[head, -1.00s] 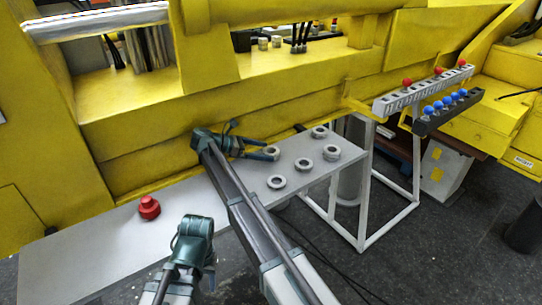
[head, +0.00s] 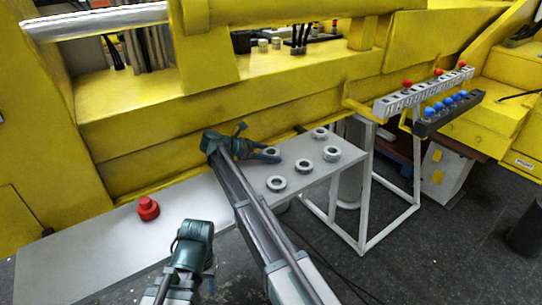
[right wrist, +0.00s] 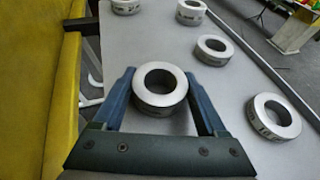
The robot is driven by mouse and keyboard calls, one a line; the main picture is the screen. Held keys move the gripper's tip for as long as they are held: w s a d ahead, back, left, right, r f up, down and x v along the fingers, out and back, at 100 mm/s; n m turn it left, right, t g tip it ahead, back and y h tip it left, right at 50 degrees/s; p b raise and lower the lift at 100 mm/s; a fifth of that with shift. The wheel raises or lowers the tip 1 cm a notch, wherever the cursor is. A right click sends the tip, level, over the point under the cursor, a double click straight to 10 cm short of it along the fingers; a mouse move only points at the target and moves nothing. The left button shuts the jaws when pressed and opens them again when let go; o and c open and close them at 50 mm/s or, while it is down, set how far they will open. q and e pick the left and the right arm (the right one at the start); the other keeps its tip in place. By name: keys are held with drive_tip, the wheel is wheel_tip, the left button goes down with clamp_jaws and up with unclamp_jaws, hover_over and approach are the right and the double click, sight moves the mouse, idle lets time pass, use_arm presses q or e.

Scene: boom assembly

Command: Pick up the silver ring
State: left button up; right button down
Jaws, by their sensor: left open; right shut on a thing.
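Several silver rings lie on the grey table (head: 90,252). One silver ring (right wrist: 160,102) sits between the blue fingers of my right gripper (right wrist: 162,92) in the right wrist view, with a finger on each side. In the head view this ring (head: 272,151) is partly covered by my right gripper (head: 270,156), which is low over the table and shut on it. I cannot tell whether the ring is off the surface. My left gripper (head: 207,270) is open at the bottom of the head view, empty and away from the rings; its fingertips are hard to see.
Other rings stand close by: one in front (head: 276,183), one (head: 303,165) to its right, and two (head: 332,153) (head: 319,133) further right. A red button-like object (head: 148,208) is on the left. The yellow machine (head: 150,130) runs along the table's back edge.

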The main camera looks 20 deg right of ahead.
drive_tip(key=shift+r, duration=0.15)
wheel_tip(320, 180, up, 10)
drive_tip(key=p, duration=1)
idle(0.4)
